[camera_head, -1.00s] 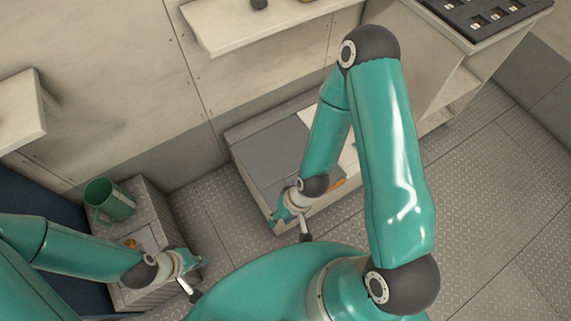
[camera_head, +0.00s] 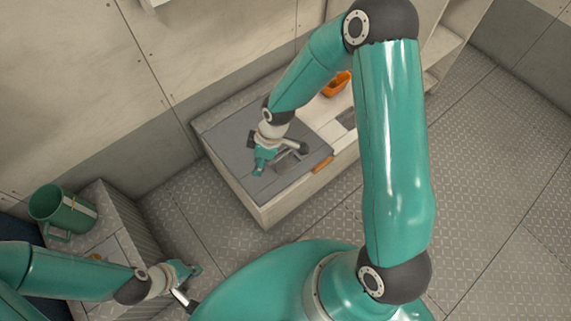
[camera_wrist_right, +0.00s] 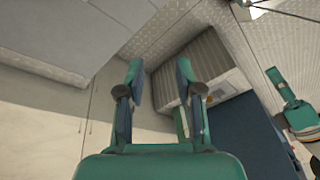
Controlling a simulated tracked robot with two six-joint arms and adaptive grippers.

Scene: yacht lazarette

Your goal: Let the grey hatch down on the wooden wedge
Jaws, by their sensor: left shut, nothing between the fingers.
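The grey hatch (camera_head: 228,137) is a flat grey panel on top of a low, pale box. It looks lowered in the head view, but I cannot tell whether a small gap remains. A small orange-brown piece (camera_head: 323,164) at the box's front edge may be the wooden wedge; I cannot be sure. My right gripper (camera_head: 259,168) is over the hatch, its fingers apart and empty in the right wrist view (camera_wrist_right: 159,76). Whether it touches the hatch is unclear. My left gripper (camera_head: 193,272) is shut and empty, beside the ridged box at lower left.
A green mug (camera_head: 64,210) stands on the ridged box (camera_head: 150,225). An orange container (camera_head: 337,84) sits on the pale box's far right part. Diamond-plate floor (camera_head: 480,190) is clear at right. A pale wall (camera_head: 100,80) rises behind the boxes.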

